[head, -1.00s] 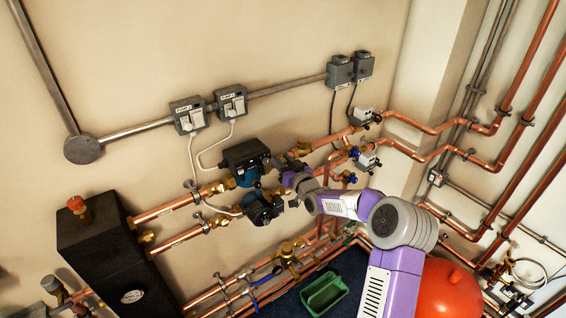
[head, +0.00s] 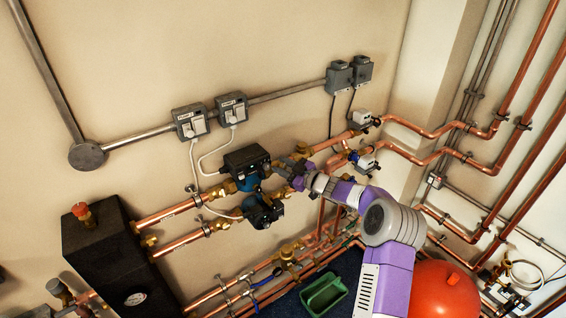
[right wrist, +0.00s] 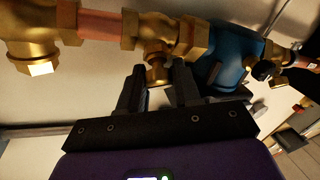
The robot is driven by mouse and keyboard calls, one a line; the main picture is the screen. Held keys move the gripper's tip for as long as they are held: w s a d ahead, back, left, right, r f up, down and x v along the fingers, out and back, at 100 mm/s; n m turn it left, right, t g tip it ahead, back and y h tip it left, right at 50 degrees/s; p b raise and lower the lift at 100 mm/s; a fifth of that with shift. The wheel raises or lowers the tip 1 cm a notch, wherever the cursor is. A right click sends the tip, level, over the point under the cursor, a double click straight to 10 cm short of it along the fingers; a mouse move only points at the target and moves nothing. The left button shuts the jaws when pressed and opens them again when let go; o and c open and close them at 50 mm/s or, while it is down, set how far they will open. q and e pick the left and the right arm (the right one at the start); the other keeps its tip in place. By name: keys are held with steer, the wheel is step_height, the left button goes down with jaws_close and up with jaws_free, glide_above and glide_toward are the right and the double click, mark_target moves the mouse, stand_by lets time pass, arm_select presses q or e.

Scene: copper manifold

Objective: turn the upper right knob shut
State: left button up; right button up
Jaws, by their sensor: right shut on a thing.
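The upper pump, blue and black (head: 245,162), is on the upper copper pipe on the wall, with brass valve fittings (head: 301,150) to its right. My right gripper (head: 284,166) is at the valve just right of this pump. In the right wrist view, a small brass knob (right wrist: 158,74) on the valve body (right wrist: 153,48) sits between the two dark fingers of my right gripper (right wrist: 160,80), which is shut on it. The blue pump body (right wrist: 228,58) is close beside the right finger there. In the head view the gripper largely hides the knob. My left gripper is not in view.
White-and-grey valve actuators (head: 362,119) stand to the right on the pipes. A green tray (head: 324,293) and a red tank (head: 440,290) are below.

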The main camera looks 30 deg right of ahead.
steer(key=n+g+y+p, duration=0.1)
steer(key=n, duration=0.2)
steer(key=n+g+y+p, duration=0.1)
steer(key=n+g+p, duration=0.1)
steer(key=n, duration=0.2)
steer(key=shift+w+a+r+y, duration=0.1)
steer(key=shift+r+y, duration=0.1)
steer(key=shift+y, duration=0.2)
steer(key=shift+f+n+g+p, duration=0.1)
steer(key=shift+n+g+p, duration=1.45)
steer(key=shift+n, duration=0.95)
steer(key=shift+g, duration=0.25)
steer(key=o, duration=1)
steer(key=shift+a+f, duration=0.1)
steer(key=shift+s+d, duration=0.25)
steer(key=b+v, duration=0.1)
steer(key=v, duration=0.6)
